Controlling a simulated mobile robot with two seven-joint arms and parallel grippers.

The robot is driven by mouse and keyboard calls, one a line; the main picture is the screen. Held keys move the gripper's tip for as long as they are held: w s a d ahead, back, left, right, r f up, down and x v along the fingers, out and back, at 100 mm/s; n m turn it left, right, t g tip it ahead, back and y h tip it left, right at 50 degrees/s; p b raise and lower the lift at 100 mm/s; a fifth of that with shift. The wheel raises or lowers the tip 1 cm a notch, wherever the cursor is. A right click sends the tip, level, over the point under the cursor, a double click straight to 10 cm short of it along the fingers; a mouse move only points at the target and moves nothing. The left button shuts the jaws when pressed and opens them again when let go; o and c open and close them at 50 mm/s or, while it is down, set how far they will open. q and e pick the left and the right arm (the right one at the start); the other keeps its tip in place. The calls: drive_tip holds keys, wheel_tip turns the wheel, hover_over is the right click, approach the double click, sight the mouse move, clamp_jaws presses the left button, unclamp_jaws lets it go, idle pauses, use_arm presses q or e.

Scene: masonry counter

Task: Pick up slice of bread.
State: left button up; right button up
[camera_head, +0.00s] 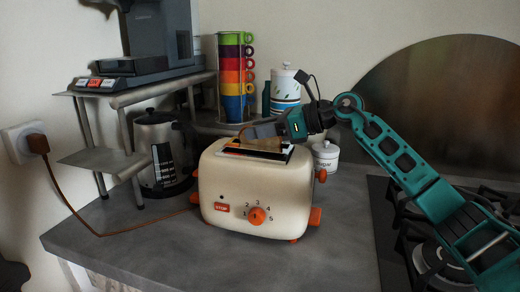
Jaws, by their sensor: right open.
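The cream toaster (240,193) with orange knobs stands on the grey counter. A brown slice of bread (263,145) shows a little above the toaster's top slot, and its lower part is hidden inside. My right gripper (262,131) reaches in from the right, directly over the toaster top at the bread. Its jaws are open, and I cannot tell whether they touch the slice. My left gripper is not in view.
A kettle (160,150) and a metal shelf with a coffee machine (150,40) stand at the left. Stacked coloured cups (234,75) and white canisters (325,155) are behind. A gas hob (440,262) lies at the right. The counter in front is clear.

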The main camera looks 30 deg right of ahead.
drive_tip(key=shift+w, duration=0.1)
clamp_jaws()
idle(0.4)
